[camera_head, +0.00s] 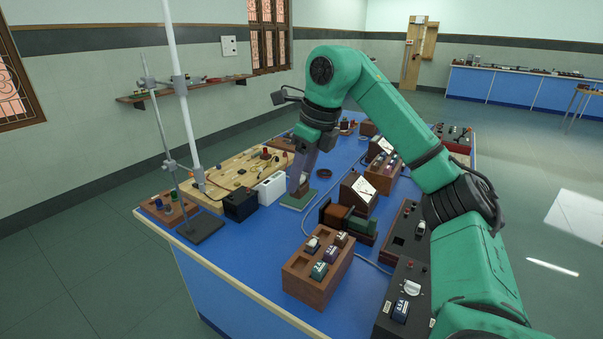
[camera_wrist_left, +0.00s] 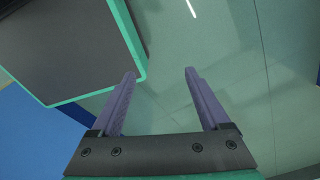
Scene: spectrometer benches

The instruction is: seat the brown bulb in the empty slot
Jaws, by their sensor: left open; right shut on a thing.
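My right gripper (camera_head: 299,188) points down over a small green pad (camera_head: 297,201) in the middle of the bench. It is shut on a small brownish thing, which looks like the brown bulb (camera_head: 302,186); the fingers hide most of it. I cannot tell whether it touches the pad. A wooden rack (camera_head: 305,292) stands nearer, with several labelled coloured bulbs in its slots and empty-looking openings at its left side. My left gripper (camera_wrist_left: 160,73) is open and empty in the left wrist view, above the floor; it is not in the head view.
A white box (camera_head: 272,188) and a black box (camera_head: 240,205) stand left of the pad. A stand with a dark base (camera_head: 201,228) is further left. A meter (camera_head: 357,192) and a brown and green device (camera_head: 347,222) stand at the right. Blue bench top (camera_head: 255,250) is clear left of the rack.

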